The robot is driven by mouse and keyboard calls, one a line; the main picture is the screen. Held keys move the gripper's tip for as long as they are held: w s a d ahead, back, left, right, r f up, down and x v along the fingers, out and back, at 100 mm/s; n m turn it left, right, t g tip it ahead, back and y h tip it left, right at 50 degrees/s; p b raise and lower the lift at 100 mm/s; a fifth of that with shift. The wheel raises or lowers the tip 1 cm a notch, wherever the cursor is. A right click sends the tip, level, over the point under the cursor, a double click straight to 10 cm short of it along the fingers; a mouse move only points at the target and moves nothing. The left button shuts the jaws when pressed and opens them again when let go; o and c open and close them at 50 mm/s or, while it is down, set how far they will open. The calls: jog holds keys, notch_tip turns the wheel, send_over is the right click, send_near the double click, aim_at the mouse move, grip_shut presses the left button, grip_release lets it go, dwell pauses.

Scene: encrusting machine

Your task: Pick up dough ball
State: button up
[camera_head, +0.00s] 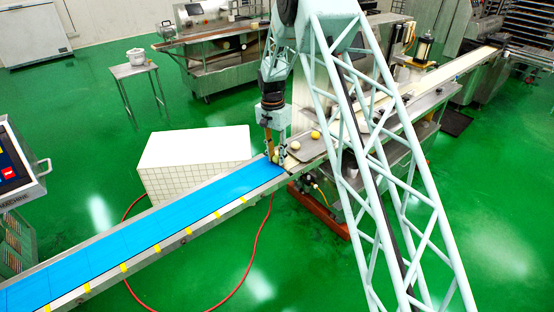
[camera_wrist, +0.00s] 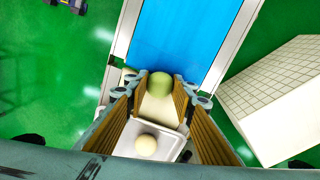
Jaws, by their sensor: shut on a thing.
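In the head view, cream balls (camera_head: 315,134) lie near my gripper.
A white tiled block (camera_head: 195,150) stands beside the belt; it also shows in the wrist view (camera_wrist: 285,90). My lattice arm crosses in front of the machine (camera_head: 325,180). A small table with a pot (camera_head: 136,57) stands at the back left. Green floor is open around.

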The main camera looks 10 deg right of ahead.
aim_at(277, 156)
jog(key=shift+r, duration=0.1)
jog(key=shift+r+p, duration=0.4)
jog(key=shift+r, duration=1.15)
jog(key=shift+s+r, duration=0.15)
jog(key=s+r+p, duration=0.1)
jog(key=s, duration=1.4)
jog(key=shift+s+r, duration=0.2)
jog(key=shift+s, duration=0.15)
jog(key=shift+d+p, duration=0.1)
jog(key=shift+p, duration=0.2)
